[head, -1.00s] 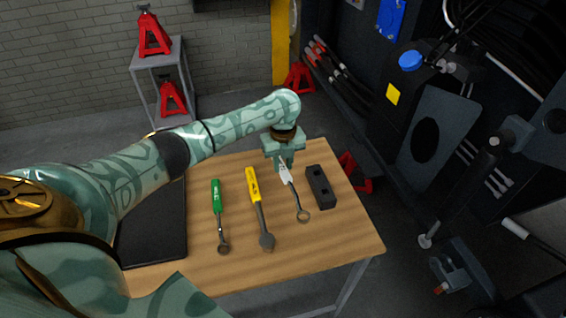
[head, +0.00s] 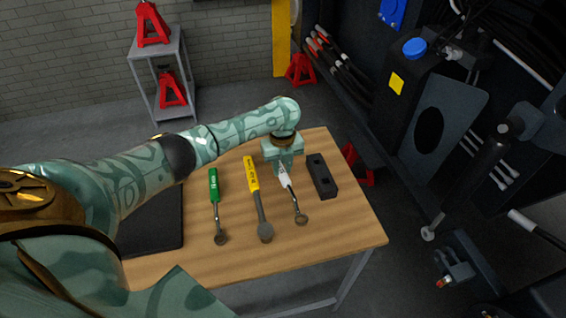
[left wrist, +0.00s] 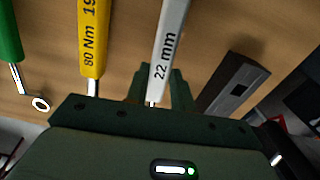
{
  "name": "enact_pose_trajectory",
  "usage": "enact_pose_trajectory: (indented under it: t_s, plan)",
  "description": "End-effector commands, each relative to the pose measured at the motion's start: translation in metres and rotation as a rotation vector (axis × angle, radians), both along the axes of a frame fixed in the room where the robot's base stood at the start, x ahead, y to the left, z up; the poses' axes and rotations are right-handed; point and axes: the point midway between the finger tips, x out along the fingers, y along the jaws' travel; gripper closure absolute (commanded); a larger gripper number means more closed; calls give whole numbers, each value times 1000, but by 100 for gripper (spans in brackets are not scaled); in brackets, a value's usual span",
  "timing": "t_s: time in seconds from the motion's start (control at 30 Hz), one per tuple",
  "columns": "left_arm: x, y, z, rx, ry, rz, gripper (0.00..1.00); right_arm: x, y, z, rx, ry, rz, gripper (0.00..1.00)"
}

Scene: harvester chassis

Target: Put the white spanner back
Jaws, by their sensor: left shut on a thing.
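The white spanner (head: 294,202) has a white handle and a metal ring end pointing toward the front of the wooden table (head: 345,225). My left gripper (head: 284,170) is shut on its handle from above. In the left wrist view the handle (left wrist: 170,45) reads "22 mm" and sits between the fingers (left wrist: 160,90). The spanner is at or just above the table top; I cannot tell if it touches. It lies between the yellow tool and the black block. My right gripper is not in view.
A yellow tool (head: 258,205) and a green-handled spanner (head: 214,187) lie to the left. A dark block with square holes (head: 321,176) is close on the right. A black mat (head: 155,225) covers the table's left part. The front right of the table is bare.

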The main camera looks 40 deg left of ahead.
Motion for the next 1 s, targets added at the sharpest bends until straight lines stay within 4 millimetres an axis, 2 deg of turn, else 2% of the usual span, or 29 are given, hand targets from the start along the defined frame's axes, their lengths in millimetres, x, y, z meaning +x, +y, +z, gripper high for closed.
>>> enact_pose_trajectory:
  t_s: [0.4,0.43,0.5,0.83,0.93,1.0]
  plan:
    - [0,0,-4,0,-2,0,100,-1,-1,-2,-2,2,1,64]
    - [0,0,-4,0,-2,0,68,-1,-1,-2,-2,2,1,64]
    - [0,0,-4,0,-2,0,51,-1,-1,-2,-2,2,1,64]
    - [0,0,0,0,-1,0,51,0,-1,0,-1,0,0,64]
    - [1,0,14,0,-3,0,51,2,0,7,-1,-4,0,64]
    - [1,0,30,1,-6,-1,51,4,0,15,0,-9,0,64]
